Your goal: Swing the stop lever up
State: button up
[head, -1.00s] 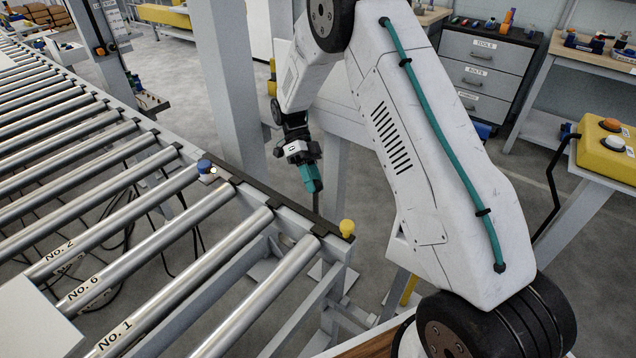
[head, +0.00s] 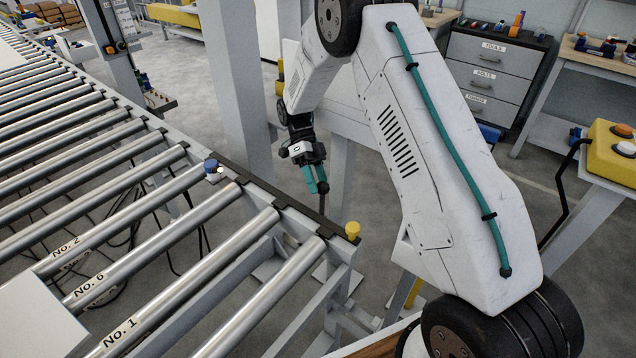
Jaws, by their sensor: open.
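My gripper (head: 315,182) points down beside the near right end of the roller conveyor, with its teal fingers apart. A dark knob (head: 322,187) on a thin upright rod shows right at the fingertips. It looks like the stop lever's end, but its lower part is hidden behind the conveyor rail. I cannot tell whether the fingers touch the knob. A yellow knob (head: 352,230) stands on the corner of the conveyor frame, to the right of and nearer than my gripper.
The roller conveyor (head: 160,228) fills the left, with a blue and white button (head: 212,168) on its dark side rail. A grey post (head: 232,90) stands behind. A yellow button box (head: 612,150) and a drawer cabinet (head: 490,75) are at the right.

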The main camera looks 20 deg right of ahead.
jog(key=v, duration=0.7)
jog(key=shift+w, duration=0.2)
jog(key=s+r+n+t, duration=0.3)
jog(key=s+r+n, duration=0.4)
jog(key=s, duration=0.5)
jog(key=s+d+r+n+t, duration=0.1)
jog(key=s+r+n+t, duration=0.3)
jog(key=s+r+n, duration=0.3)
jog(key=s+d+r+n+t, duration=0.1)
jog(key=s+r+n+t, duration=0.3)
jog(key=s+r+n, duration=0.3)
jog(key=s+n, duration=0.5)
jog(key=s, duration=0.6)
